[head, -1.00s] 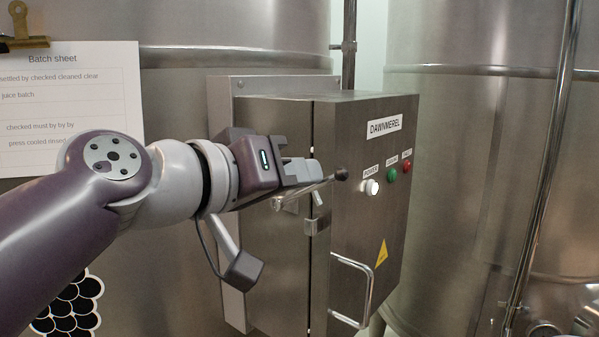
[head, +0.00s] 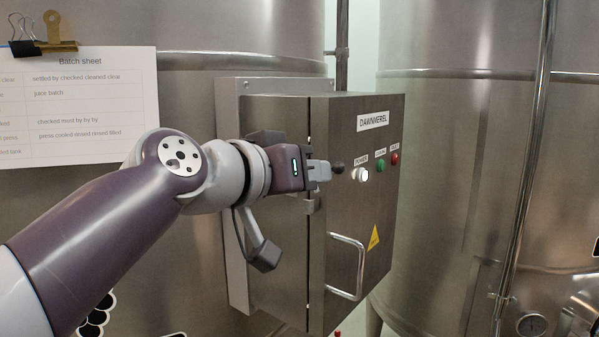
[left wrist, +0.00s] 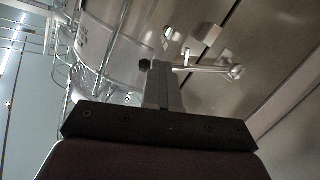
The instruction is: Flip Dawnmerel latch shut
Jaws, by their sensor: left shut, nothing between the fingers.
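The Dawnmerel cabinet (head: 350,215) is a steel box with a name label (head: 373,121) on its door face. The latch is a lever with a dark round knob (head: 337,167), which points across the door seam toward the door's buttons. My left gripper (head: 322,171) is shut and empty, with its fingertips close beside the knob. It hides most of the lever in the head view. In the left wrist view, the metal latch lever (left wrist: 205,69) runs behind the fingers (left wrist: 162,88). I cannot tell whether they touch. My right gripper is not in view.
A door handle (head: 362,268) stands out below. Steel vats (head: 450,150) stand behind and to the right. A batch sheet (head: 80,105) hangs at left.

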